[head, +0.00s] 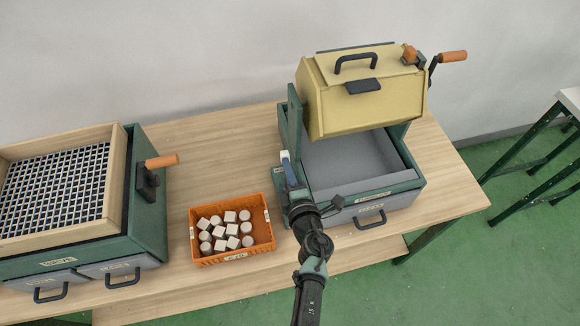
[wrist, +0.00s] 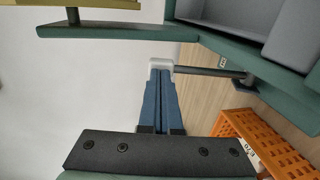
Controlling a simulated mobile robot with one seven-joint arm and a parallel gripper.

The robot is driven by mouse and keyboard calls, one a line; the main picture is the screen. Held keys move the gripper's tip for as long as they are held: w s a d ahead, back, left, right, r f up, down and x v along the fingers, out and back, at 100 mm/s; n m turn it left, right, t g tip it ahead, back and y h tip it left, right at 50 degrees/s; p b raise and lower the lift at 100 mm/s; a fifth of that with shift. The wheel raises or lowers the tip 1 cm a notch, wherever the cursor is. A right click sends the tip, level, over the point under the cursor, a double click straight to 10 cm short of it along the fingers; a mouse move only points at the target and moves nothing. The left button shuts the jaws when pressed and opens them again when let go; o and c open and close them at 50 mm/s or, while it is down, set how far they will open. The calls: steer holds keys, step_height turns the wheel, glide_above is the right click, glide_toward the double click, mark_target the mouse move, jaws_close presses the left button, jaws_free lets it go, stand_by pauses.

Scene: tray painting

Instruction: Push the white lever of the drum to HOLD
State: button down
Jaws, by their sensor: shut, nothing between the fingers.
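The drum (head: 325,108) is a yellow body with a black handle, hung in a green frame above a grey bin. Its white lever (head: 285,154) is at the left side of the frame. In the wrist view the lever's white end (wrist: 160,63) sits on a dark rod that runs right to the green frame. My gripper (head: 289,168) is shut and empty. In the wrist view its blue fingertips (wrist: 160,80) are right at the white end, touching or nearly so. The lever's lower part is hidden by my gripper in the head view. I cannot read the HOLD mark.
An orange crate (head: 262,250) of pale blocks stands left of my arm; it also shows in the wrist view (wrist: 250,130). A sieve box (head: 125,185) with an orange-handled crank is farther left. The drum's orange crank handle (head: 453,57) is at the right. Bare table (head: 215,150) lies between.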

mark_target(284, 155)
steer(key=shift+r+x, duration=0.15)
steer(key=shift+x, duration=0.7)
steer(key=shift+r+x, duration=0.1)
steer(key=shift+x, duration=0.7)
steer(key=shift+w+a+r, duration=0.1)
steer(key=shift+r, duration=0.05)
steer(key=shift+w+r, duration=0.15)
steer(key=shift+r, duration=0.05)
